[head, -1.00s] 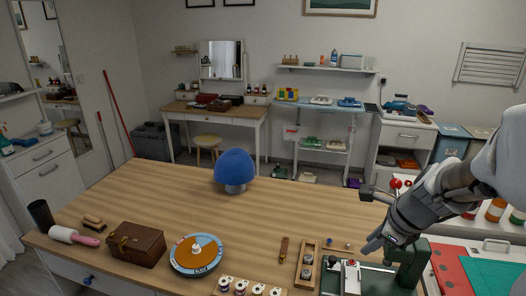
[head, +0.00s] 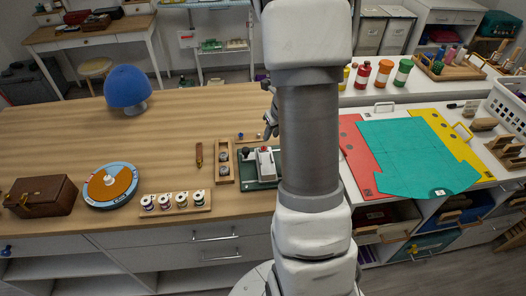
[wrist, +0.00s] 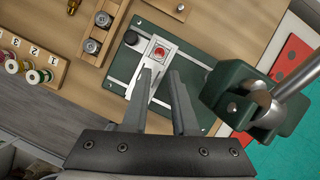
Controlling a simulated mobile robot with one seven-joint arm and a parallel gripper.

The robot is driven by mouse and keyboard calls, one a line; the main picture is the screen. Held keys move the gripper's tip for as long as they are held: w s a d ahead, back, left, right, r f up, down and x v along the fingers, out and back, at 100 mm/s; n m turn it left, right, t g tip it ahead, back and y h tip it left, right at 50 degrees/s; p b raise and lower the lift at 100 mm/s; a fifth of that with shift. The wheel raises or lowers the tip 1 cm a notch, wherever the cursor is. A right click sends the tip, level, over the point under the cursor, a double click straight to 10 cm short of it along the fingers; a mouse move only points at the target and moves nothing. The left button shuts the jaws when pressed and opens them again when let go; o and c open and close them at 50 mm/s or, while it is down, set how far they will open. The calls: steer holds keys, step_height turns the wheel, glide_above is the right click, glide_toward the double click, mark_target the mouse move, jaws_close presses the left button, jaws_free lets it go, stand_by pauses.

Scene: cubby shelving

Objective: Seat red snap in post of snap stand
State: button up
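The snap stand is a green base plate (wrist: 118,87) with a white slotted carriage (wrist: 138,98). A red snap piece (wrist: 160,53) shows inside a white square at the carriage's far end; I cannot tell how deep it sits. My gripper (wrist: 161,72) is open and empty over the carriage, its fingertips just short of the red piece in the wrist view. A green press head (wrist: 232,92) with a metal rod stands right of the fingers. In the head view my arm hides part of the green base (head: 262,182) and most of my gripper.
A wooden tray with round metal parts (wrist: 103,19) lies left of the stand. A numbered spool rack (wrist: 52,66) is further left. Red and teal mats (head: 405,152) lie to the right. Open tabletop (head: 190,122) extends behind.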

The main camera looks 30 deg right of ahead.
mark_target(264, 148)
steer(key=b+x, duration=0.1)
steer(key=x, duration=0.7)
steer(key=shift+w+f, duration=0.1)
steer(key=shift+w, duration=0.1)
jaws_close()
stand_by(1.2)
